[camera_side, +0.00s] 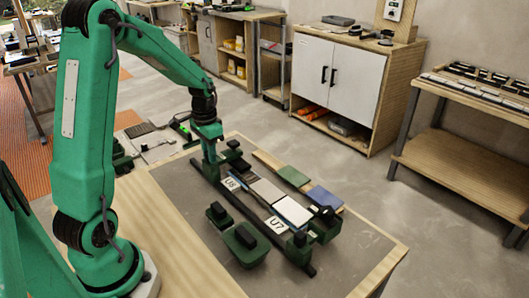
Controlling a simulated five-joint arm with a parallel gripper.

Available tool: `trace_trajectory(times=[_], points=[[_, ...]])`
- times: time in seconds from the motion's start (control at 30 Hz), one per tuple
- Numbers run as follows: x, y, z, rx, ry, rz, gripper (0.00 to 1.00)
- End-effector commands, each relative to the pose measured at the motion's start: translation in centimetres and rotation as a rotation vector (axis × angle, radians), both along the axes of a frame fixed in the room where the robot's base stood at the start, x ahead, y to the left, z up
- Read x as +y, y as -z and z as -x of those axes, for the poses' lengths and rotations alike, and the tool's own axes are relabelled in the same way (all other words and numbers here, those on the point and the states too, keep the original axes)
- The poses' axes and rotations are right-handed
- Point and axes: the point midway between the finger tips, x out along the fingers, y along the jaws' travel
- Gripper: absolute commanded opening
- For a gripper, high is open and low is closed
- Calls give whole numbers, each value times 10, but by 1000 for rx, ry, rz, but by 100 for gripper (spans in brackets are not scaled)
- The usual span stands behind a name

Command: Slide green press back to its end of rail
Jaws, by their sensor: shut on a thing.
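A dark rail (250,215) runs diagonally across the grey work board, from the far left to the near right. My gripper (209,151) is over the rail's far left end. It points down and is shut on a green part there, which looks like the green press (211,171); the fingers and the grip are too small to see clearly. Another green block (299,248) with a dark knob sits at the rail's near right end. Beside the rail lie a grey tile (266,192) and a whitish tile (292,211), with labels U8 (232,183) and U7 (276,225).
A green block with a black knob (246,244) stands in front of the rail. Another (325,224) stands right of the tiles. A green tile (293,176) and a blue tile (324,198) lie behind. The board's near left is bare. A white cabinet (345,75) stands beyond.

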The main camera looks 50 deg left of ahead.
Motion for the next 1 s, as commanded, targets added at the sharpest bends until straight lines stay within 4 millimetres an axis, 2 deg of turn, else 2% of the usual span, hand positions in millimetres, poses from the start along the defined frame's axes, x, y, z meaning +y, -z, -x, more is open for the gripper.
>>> trace_trajectory(times=[1.0], points=[[66,-2,-3,-8,-1,-6,0]])
